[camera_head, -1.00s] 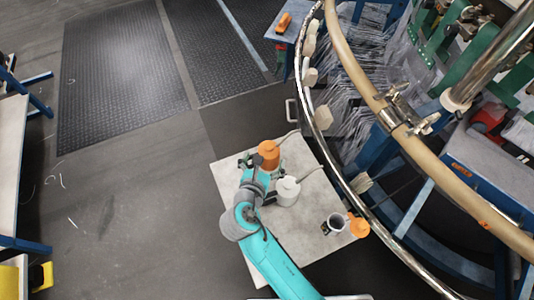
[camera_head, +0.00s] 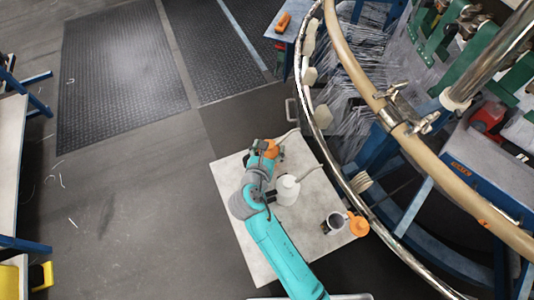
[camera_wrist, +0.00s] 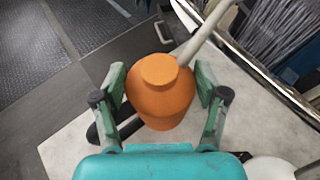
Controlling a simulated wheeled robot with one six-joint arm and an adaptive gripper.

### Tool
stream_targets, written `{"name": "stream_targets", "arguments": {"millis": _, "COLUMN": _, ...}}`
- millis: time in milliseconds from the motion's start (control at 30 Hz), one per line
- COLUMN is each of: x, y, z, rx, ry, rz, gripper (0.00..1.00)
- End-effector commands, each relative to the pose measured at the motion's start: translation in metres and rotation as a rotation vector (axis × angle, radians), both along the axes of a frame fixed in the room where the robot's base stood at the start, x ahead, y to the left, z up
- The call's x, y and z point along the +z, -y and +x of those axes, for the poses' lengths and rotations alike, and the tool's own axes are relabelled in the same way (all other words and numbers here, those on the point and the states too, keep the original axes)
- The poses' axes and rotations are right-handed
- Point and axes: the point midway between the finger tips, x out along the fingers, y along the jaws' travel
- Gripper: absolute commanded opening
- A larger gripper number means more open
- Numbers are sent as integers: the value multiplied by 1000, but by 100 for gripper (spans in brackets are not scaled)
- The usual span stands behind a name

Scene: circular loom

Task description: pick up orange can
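An orange can (camera_head: 273,150) with a pale spout stands at the far side of the small table (camera_head: 231,172), partly hidden behind my gripper (camera_head: 262,153). In the wrist view the orange can (camera_wrist: 160,98) is between the two green fingers of my gripper (camera_wrist: 160,88), with one finger on each side. The fingers are spread wide and look close to its sides; I cannot tell whether they touch it. A second orange can (camera_head: 358,226) is at the table's right corner.
A white can (camera_head: 287,190) with a spout stands close to my arm on the table. The loom's metal ring (camera_head: 330,160) curves close along the table's right side.

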Motion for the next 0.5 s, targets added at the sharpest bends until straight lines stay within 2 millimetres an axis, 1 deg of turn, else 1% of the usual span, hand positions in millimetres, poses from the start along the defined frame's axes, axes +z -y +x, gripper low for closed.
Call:
{"name": "stream_targets", "arguments": {"millis": 33, "x": 0, "y": 0, "z": 0, "rx": 0, "ry": -1, "rz": 0, "gripper": 35}}
{"name": "stream_targets", "arguments": {"millis": 67, "x": 0, "y": 0, "z": 0, "rx": 0, "ry": -1, "rz": 0, "gripper": 28}}
{"name": "stream_targets", "arguments": {"millis": 100, "x": 0, "y": 0, "z": 0, "rx": 0, "ry": 1, "rz": 0, "gripper": 25}}
{"name": "stream_targets", "arguments": {"millis": 267, "x": 0, "y": 0, "z": 0, "rx": 0, "ry": 0, "rz": 0, "gripper": 25}}
{"name": "stream_targets", "arguments": {"millis": 367, "x": 4, "y": 0, "z": 0, "rx": 0, "ry": 1, "rz": 1, "gripper": 25}}
{"name": "stream_targets", "arguments": {"millis": 467, "x": 15, "y": 0, "z": 0, "rx": -1, "ry": 4, "rz": 2, "gripper": 24}}
{"name": "stream_targets", "arguments": {"millis": 500, "x": 21, "y": 0, "z": 1, "rx": 0, "ry": 5, "rz": 2, "gripper": 24}}
